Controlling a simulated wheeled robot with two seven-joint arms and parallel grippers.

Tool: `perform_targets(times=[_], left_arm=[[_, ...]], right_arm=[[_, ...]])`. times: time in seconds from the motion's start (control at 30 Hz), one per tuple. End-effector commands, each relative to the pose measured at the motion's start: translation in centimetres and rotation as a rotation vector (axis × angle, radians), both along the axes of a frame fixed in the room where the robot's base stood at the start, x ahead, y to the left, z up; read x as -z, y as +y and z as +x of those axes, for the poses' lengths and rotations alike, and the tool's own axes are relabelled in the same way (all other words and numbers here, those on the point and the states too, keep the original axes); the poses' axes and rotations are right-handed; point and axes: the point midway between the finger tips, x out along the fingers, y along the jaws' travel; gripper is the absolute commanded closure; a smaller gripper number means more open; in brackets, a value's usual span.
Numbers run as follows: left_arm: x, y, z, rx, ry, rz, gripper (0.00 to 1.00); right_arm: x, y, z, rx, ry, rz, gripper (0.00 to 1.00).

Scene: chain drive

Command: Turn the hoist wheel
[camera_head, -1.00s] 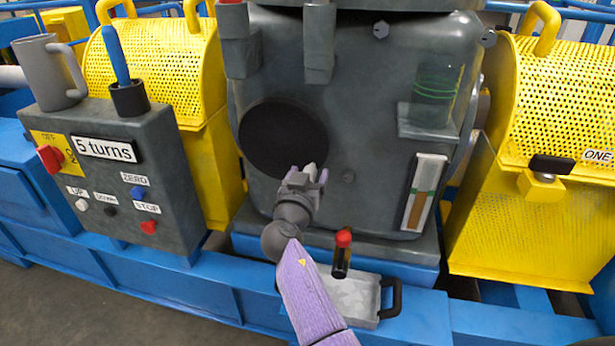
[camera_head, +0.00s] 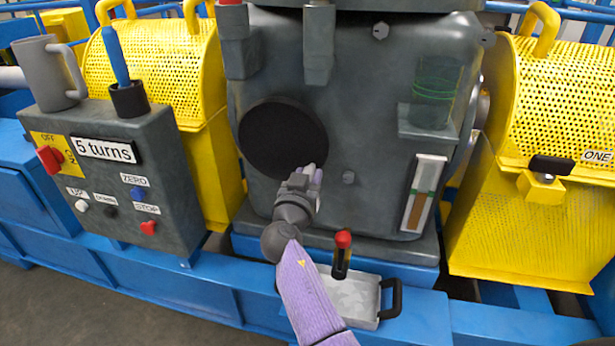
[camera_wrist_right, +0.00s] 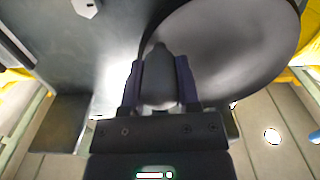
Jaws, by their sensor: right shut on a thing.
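The hoist wheel (camera_head: 283,138) is a dark round disc on the front of the grey gearbox housing in the head view. It also fills the upper right of the right wrist view (camera_wrist_right: 235,45). My right gripper (camera_head: 311,175) is at the wheel's lower right edge. In the right wrist view, its two purple-lined fingers (camera_wrist_right: 160,82) are shut on a grey tapered handle (camera_wrist_right: 158,75) beside the disc. The handle's join to the wheel is hidden. My left gripper is not in view.
A control box (camera_head: 125,185) reading "5 turns" stands at left, with a grey mug (camera_head: 50,75) on top. Yellow perforated guards (camera_head: 160,70) flank the housing.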

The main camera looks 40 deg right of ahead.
Motion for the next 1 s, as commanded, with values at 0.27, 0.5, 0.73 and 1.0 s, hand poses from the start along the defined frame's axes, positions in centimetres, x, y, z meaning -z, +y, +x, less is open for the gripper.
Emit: perform_targets(times=[0.27, 0.5, 0.73, 1.0], left_arm=[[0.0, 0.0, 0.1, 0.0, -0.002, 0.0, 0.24], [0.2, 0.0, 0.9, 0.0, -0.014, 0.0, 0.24], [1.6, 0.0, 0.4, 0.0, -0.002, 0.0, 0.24], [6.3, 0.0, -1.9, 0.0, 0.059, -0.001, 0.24]], right_arm=[[0.1, 0.0, 0.0, -0.001, 0.001, 0.0, 1.0], [0.1, 0.0, 0.0, -0.001, 0.001, 0.0, 1.0], [1.1, 0.0, -0.1, 0.0, -0.032, 0.031, 1.0], [3.1, 0.5, 0.6, -0.001, -0.219, 0.195, 1.0]])
